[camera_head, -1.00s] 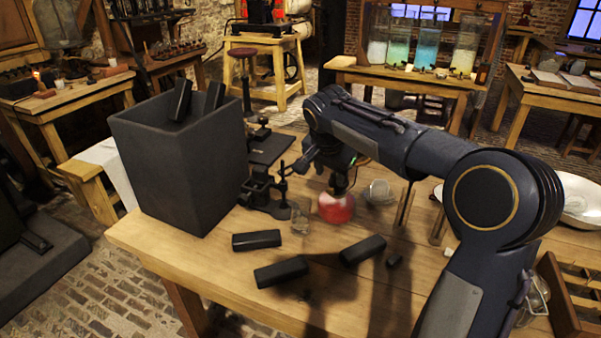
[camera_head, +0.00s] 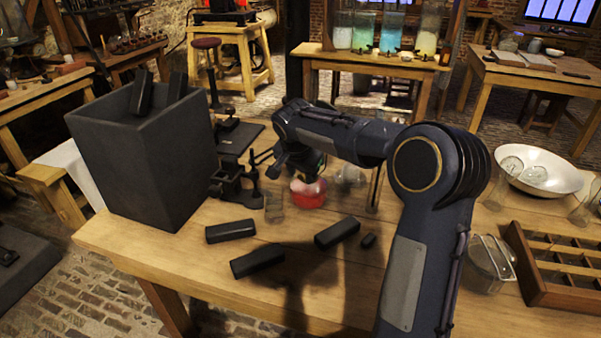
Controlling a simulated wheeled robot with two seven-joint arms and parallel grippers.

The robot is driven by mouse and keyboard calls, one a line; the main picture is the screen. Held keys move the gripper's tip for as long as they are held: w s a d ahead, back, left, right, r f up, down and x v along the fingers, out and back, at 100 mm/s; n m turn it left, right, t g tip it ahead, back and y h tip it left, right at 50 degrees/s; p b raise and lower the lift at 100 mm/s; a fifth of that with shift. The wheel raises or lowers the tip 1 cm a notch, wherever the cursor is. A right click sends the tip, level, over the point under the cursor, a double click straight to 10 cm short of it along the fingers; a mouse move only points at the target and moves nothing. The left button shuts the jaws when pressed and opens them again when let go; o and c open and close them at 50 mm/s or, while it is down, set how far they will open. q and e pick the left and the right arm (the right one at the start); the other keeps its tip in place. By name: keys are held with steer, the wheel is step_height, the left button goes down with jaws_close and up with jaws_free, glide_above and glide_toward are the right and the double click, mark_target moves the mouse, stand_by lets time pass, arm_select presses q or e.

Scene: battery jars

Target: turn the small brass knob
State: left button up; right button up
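I cannot make out a small brass knob for certain. A black metal apparatus (camera_head: 230,183) with upright posts stands on the wooden table, right of the large dark box. My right arm comes in from the lower right and bends over the table. My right gripper (camera_head: 311,181) hangs low above or beside a red bowl (camera_head: 308,199) with something pale at its top. The arm hides much of the gripper and its fingers are blurred, so I cannot tell whether they are open or whether they touch anything. My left gripper is not in view.
A tall dark box (camera_head: 150,165) holds black bars. Several black blocks (camera_head: 257,261) lie at the table's front. Glass jars (camera_head: 274,206) stand close to the bowl. A white basin (camera_head: 540,172) and a divided wooden tray (camera_head: 520,262) are at right.

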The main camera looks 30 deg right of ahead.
jaws_close()
steer(key=shift+r+p, duration=0.15)
steer(key=shift+p, duration=0.45)
steer(key=g+p, duration=0.1)
steer(key=p, duration=0.1)
steer(key=g+h+p, duration=0.1)
steer(key=p, duration=0.1)
steer(key=w+n+g+h+p, duration=0.1)
steer(key=g+p, duration=0.1)
steer(key=p, duration=0.1)
steer(key=shift+a, duration=0.3)
steer(key=shift+w+f+g+h+p, duration=0.1)
steer(key=shift+f+g+h+p, duration=0.1)
steer(key=shift+g+h+p, duration=0.65)
steer(key=shift+p, duration=0.35)
steer(key=shift+o, duration=0.9)
jaws_free()
steer(key=shift+a, duration=0.1)
steer(key=v, duration=0.7)
steer(key=shift+r, duration=0.3)
